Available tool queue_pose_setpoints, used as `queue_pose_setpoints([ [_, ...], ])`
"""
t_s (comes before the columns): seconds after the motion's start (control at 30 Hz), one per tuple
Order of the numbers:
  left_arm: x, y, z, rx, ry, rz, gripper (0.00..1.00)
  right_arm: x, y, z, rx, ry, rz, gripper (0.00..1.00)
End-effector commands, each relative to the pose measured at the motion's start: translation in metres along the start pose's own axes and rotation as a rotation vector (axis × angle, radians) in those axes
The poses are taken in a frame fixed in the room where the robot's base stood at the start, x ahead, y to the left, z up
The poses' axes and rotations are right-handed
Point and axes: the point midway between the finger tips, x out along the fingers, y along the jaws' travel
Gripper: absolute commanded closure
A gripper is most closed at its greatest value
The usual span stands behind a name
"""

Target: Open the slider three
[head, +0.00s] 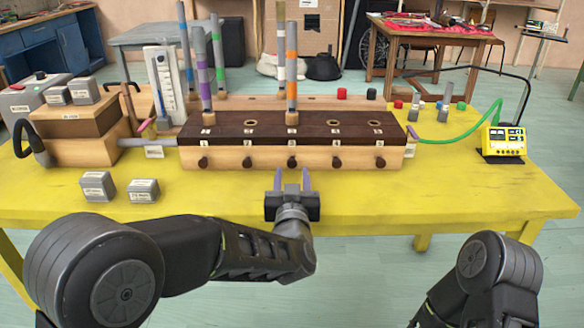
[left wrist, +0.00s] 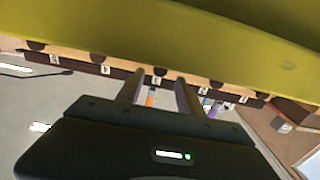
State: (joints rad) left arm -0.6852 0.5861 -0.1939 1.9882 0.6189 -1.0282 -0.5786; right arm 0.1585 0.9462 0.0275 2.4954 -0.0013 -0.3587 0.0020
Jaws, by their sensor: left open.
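The wooden box with a dark top (head: 225,157) stands on the yellow table. Several dark slider knobs line its front. The slider three knob (head: 292,162) is the middle one, under the label 3, and sits about level with the others. My left gripper (head: 292,180) is open and empty, just in front of this knob, fingers pointing at the box. In the left wrist view, tilted and upside down, a knob (left wrist: 160,71) shows between the two finger tips; contact cannot be told. My right arm shows at the lower right, its gripper out of frame.
An orange-banded tube (head: 291,70) stands in hole three and a purple-banded tube (head: 204,75) in hole one. Small grey blocks (head: 143,190) lie front left. A yellow meter (head: 503,143) with a green hose stands right. The table front right of my gripper is clear.

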Motion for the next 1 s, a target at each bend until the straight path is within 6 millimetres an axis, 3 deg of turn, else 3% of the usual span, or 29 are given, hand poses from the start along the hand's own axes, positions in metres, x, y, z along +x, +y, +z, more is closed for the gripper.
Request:
queue_pose_setpoints([
  [0.23,0.036,-0.001,0.001,0.001,0.001,-0.001,0.56,0.004,0.002,0.0,0.001,0.001,0.0,0.64],
  [0.6,0.044,0.0,0.0,0.001,0.0,0.001,0.56,0.004,0.002,-0.001,0.001,0.002,0.001,0.64],
  [1.0,0.043,0.0,0.0,0.001,0.0,0.0,0.88,0.004,0.002,-0.001,0.001,0.001,0.001,0.64],
])
